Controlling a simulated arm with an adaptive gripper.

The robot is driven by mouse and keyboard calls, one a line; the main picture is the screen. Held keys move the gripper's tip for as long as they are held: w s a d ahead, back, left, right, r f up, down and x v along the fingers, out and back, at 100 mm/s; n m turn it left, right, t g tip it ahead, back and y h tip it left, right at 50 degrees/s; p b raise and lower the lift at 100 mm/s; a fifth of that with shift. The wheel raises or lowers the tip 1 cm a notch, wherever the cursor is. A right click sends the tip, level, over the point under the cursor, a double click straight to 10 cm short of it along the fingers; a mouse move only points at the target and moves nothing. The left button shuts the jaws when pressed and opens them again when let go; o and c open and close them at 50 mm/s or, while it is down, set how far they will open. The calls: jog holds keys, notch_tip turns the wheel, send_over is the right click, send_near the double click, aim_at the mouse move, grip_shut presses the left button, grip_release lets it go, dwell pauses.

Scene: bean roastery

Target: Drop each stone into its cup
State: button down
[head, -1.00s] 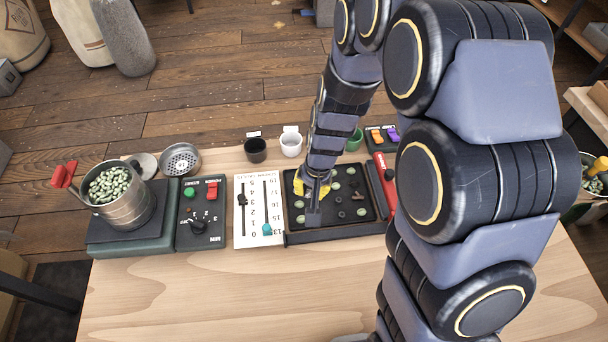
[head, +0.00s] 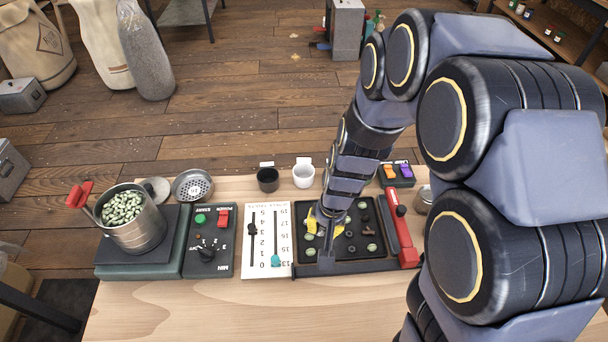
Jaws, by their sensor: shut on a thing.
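A black tray (head: 391,264) at the table's middle holds several green beans (head: 372,247) and small dark pieces (head: 351,249); I cannot tell which are stones. My gripper (head: 325,229), with yellow parts, points down over the tray's left half. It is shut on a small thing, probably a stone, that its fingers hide. A black cup (head: 267,181) and a white cup (head: 303,176) stand behind the tray, each with a small white label. The green cup is hidden behind my arm.
Left of the tray are a white slider panel (head: 264,262), a dark control box (head: 208,266) and a steel pot of green beans (head: 135,230) on a base. A red lever unit (head: 403,237) borders the tray on the right. The table front is bare.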

aim_at(305, 162)
jog(key=shift+w, duration=0.1)
jog(key=w+a+f+n+g, duration=0.1)
jog(key=w+n, duration=0.8)
jog(key=w, duration=1.4)
jog(key=shift+w+a+f+y, duration=0.3)
jog(key=shift+a+f+y, duration=0.1)
jog(key=shift+f, duration=0.3)
jog(key=shift+f, duration=2.55)
jog(key=shift+d, duration=0.1)
jog(key=shift+w+d, duration=0.5)
jog(key=shift+d, duration=0.35)
jog(key=shift+w+d, duration=0.45)
jog(key=shift+d, duration=0.35)
jog(key=shift+w+d, duration=0.1)
jog(key=shift+d, duration=0.25)
